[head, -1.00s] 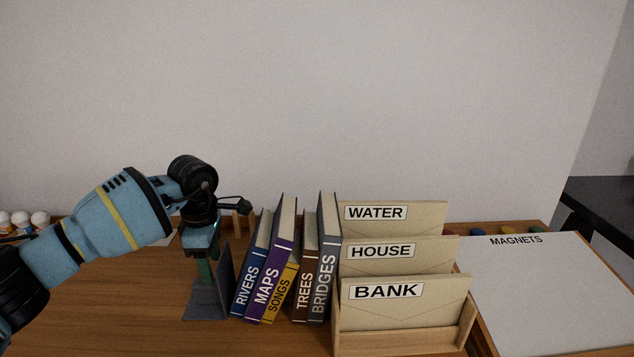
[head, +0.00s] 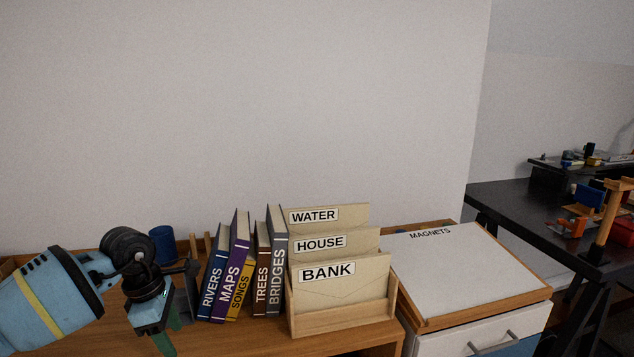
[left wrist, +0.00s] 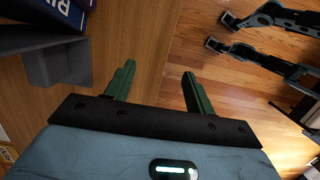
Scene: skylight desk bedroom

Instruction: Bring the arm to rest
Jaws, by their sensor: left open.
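My left gripper (left wrist: 156,88) is open and empty in the left wrist view. Its two green fingers stand apart over the front edge of the wooden desk (left wrist: 130,35), with the wood floor beyond. In the head view my left arm comes in from the lower left, and the gripper (head: 166,343) points down left of the books; its fingertips are cut off or hidden there. A dark grey bookend (left wrist: 55,65) and a book's spine are close to the gripper in the left wrist view. My right gripper is not identifiable in these views.
Books (head: 229,275) lean beside a wooden letter holder (head: 344,325) with envelopes marked WATER, HOUSE and BANK. A white MAGNETS board (head: 470,265) lies to the right. A blue cup (head: 164,245) stands behind my wrist. A black table (head: 520,205) with objects is at far right.

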